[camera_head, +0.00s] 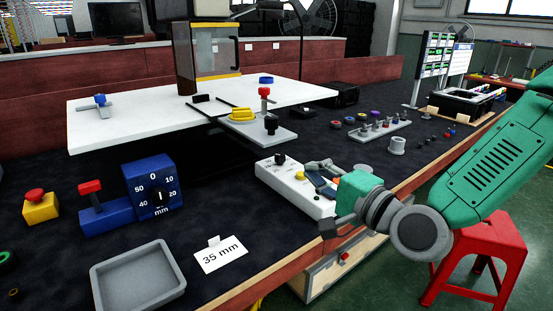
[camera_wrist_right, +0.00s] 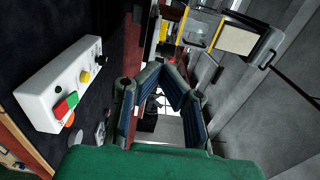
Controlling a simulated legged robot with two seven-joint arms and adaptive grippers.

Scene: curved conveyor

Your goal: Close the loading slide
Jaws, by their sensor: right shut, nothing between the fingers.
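The loading slide (camera_head: 280,137) is a grey plate that sticks out from the front edge of the white table top (camera_head: 130,120) in the head view. It carries a yellow round part (camera_head: 243,115) and a black knob (camera_head: 270,124). My right gripper (camera_head: 318,166) is shut and empty, to the right of and nearer than the slide, over the white control box (camera_head: 285,178). The gripper also shows in the wrist view (camera_wrist_right: 160,68), its fingertips together. My left gripper is not in view.
A clear-windowed cabinet (camera_head: 207,50) stands on the white top. A blue dial block (camera_head: 152,186), a grey tray (camera_head: 137,278) and a "35 mm" card (camera_head: 220,255) lie at the front left. The control box also shows in the wrist view (camera_wrist_right: 45,95). A red stool (camera_head: 480,250) stands at right.

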